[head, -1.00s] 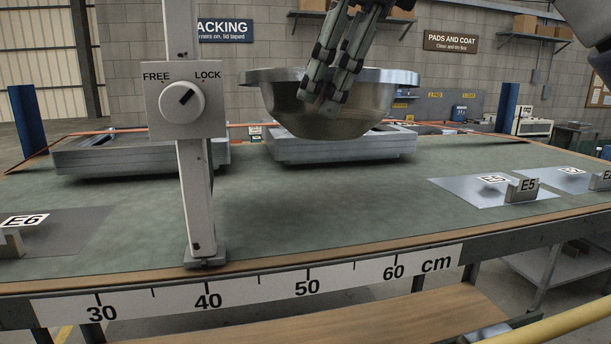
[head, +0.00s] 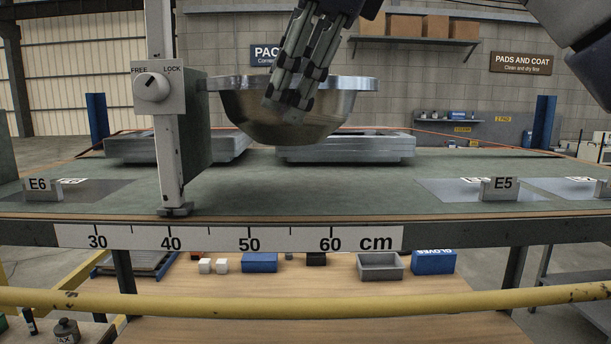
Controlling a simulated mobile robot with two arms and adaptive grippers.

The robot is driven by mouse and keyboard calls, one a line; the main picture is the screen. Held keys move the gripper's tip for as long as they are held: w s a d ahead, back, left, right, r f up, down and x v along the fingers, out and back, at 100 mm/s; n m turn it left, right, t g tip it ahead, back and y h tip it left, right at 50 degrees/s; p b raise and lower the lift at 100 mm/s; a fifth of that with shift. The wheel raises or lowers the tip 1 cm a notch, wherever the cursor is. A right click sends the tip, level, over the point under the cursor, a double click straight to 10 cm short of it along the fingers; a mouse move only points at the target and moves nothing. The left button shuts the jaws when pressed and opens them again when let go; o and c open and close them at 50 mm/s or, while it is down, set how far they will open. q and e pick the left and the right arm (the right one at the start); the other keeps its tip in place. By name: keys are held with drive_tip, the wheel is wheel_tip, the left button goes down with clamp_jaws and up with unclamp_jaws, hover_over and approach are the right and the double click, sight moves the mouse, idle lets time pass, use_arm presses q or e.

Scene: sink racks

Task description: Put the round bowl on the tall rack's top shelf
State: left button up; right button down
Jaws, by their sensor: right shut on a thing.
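The round bowl (head: 236,112) is shiny metal with a wide rim and hangs roughly upright in the middle of the head view, above the green bench top (head: 340,190). My left gripper is not in view. I cannot tell which structure is the tall rack.
A white post with a FREE/LOCK knob (head: 152,88) stands left of the bowl. Low grey trays (head: 345,150) lie at the back. Plates with tags E6 (head: 42,186) and E5 (head: 499,186) flank the bench. A yellow rail (head: 300,299) crosses in front.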

wheel_tip(320, 180, down, 7)
drive_tip(key=shift+w+d+f+b, duration=0.1)
drive_tip(key=shift+w+d+b, duration=0.05)
drive_tip(key=shift+b, duration=0.2)
drive_tip(key=shift+f, duration=0.35)
drive_tip(key=c, duration=1.3)
unclamp_jaws()
drive_tip(key=shift+f, duration=0.1)
drive_tip(key=shift+o, duration=0.4)
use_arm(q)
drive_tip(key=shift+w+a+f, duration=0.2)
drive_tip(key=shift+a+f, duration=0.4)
use_arm(e)
drive_tip(key=shift+w, duration=0.1)
